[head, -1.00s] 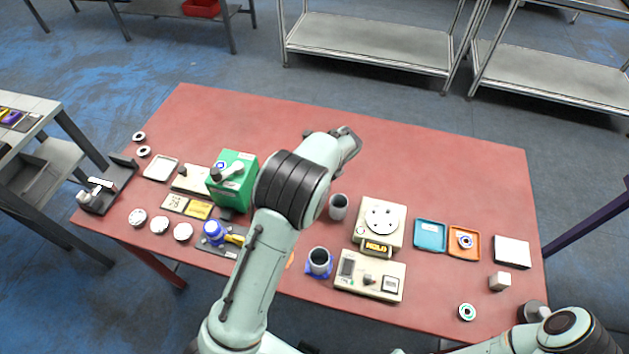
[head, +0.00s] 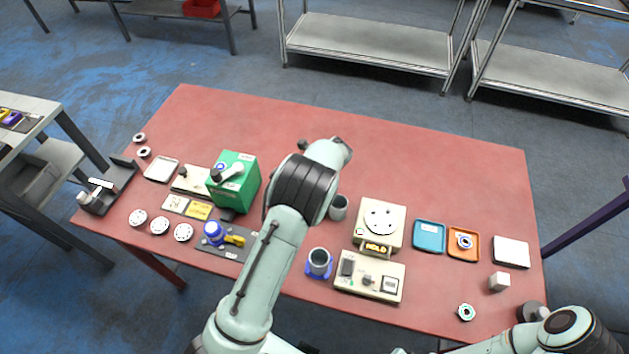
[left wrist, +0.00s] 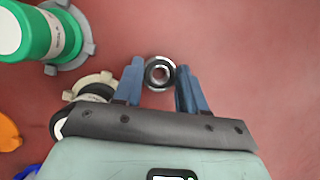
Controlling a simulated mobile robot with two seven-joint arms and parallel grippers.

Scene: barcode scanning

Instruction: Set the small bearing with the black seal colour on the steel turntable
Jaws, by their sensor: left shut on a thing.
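A small bearing (left wrist: 159,73) with a dark seal ring and bright metal bore is held between the blue fingers of my left gripper (left wrist: 160,80) in the left wrist view. Red tabletop shows beyond it. In the head view my left arm reaches over the middle of the table, and its own wrist hides the fingers and bearing. The pale turntable disc (head: 381,217), with several dark holes, sits on a beige box with a lit HOLD display (head: 376,248), right of my left arm. It looks empty. My right arm is at the lower right; its gripper does not show.
A green machine (head: 236,182) stands left of my left arm. Grey cups (head: 338,208) (head: 319,262) stand between arm and turntable. A control box (head: 370,276) is in front. Blue (head: 429,237) and orange (head: 463,258) trays lie to the right. The table's back area is clear.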

